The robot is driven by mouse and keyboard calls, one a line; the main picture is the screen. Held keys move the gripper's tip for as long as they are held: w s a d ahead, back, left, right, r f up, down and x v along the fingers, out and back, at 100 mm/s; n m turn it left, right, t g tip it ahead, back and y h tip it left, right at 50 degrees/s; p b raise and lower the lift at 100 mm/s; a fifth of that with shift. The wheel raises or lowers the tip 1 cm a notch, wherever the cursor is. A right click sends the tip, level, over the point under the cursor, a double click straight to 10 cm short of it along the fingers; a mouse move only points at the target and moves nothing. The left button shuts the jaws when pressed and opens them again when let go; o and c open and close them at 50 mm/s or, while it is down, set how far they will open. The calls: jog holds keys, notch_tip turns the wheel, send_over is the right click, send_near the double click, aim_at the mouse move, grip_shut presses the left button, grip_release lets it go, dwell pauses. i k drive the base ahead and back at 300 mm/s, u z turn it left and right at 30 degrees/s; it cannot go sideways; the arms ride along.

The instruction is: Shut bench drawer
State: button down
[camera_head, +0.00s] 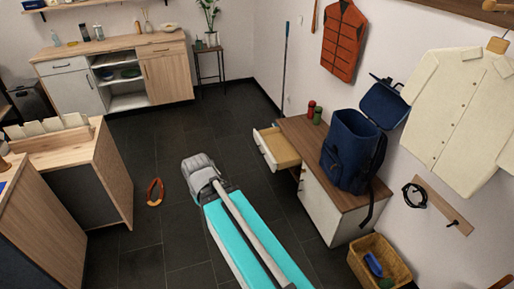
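The bench (304,134) is a low unit with a brown wooden top and white fronts, right of centre against the wall. Its drawer (277,148) is pulled out to the left at the bench's far end. The drawer has a white front with a small dark handle, and its light wooden inside looks empty. My arm reaches up from the bottom centre, and its grey end joint is left of the drawer, apart from it in the picture. I cannot make out gripper fingers in this view.
A dark blue backpack (352,150) and a red bottle (311,109) and green bottle (317,116) stand on the bench. A wicker basket (367,245) is at lower right. An orange-red ring-shaped item (155,191) lies on the dark floor, which is otherwise mostly clear left of the drawer.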

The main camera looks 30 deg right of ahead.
aim_at(278, 153)
jog(key=z, duration=0.3)
jog(key=i, duration=0.95)
jog(key=z, duration=0.75)
